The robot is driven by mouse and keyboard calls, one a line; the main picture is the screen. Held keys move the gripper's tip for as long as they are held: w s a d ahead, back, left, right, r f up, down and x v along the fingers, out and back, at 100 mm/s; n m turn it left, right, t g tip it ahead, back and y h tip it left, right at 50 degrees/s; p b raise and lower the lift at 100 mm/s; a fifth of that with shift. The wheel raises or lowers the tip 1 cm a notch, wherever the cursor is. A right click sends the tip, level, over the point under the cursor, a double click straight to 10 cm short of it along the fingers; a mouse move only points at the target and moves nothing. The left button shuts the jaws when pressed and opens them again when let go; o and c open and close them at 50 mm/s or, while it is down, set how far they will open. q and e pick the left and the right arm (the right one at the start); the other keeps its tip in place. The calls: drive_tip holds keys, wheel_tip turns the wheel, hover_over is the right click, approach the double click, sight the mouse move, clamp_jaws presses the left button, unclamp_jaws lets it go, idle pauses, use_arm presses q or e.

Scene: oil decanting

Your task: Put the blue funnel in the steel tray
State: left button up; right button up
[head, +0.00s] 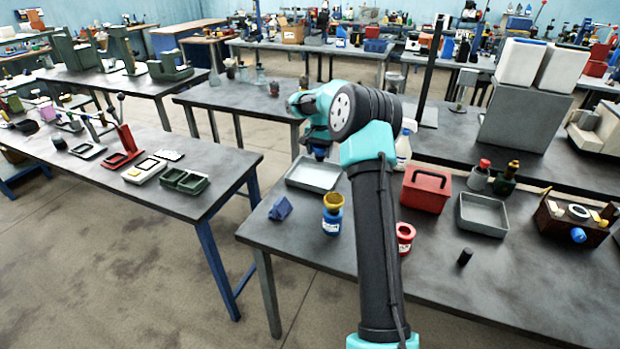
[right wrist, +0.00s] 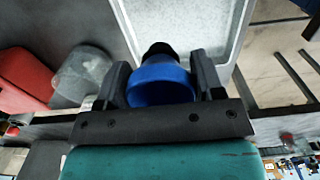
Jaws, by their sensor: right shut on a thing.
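The blue funnel (right wrist: 162,84) is between the two fingers of my right gripper (right wrist: 161,82), which is shut on it. The funnel's dark narrow end points away from the gripper, toward the pale steel tray (right wrist: 185,20). In the head view the steel tray (head: 303,178) lies on the front table, left of my right arm. My right gripper (head: 319,153) is over the tray's far side there, with a bit of blue below it. I cannot tell the funnel's exact height above the tray. My left gripper does not show.
A yellow funnel (head: 333,199) sits on a blue jar (head: 332,221) in front of the tray. A blue block (head: 280,208), a red jar (head: 405,234), a red toolbox (head: 426,190) and a white bottle (head: 403,150) stand nearby. A second grey tray (head: 482,230) is farther right.

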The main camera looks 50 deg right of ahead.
sight(319, 161)
drive_tip(key=shift+f, duration=2.55)
drive_tip(key=shift+f, duration=2.5)
drive_tip(key=o, duration=1)
drive_tip(key=shift+f, duration=0.1)
wheel_tip(319, 161, up, 12)
drive_tip(key=shift+r, duration=0.15)
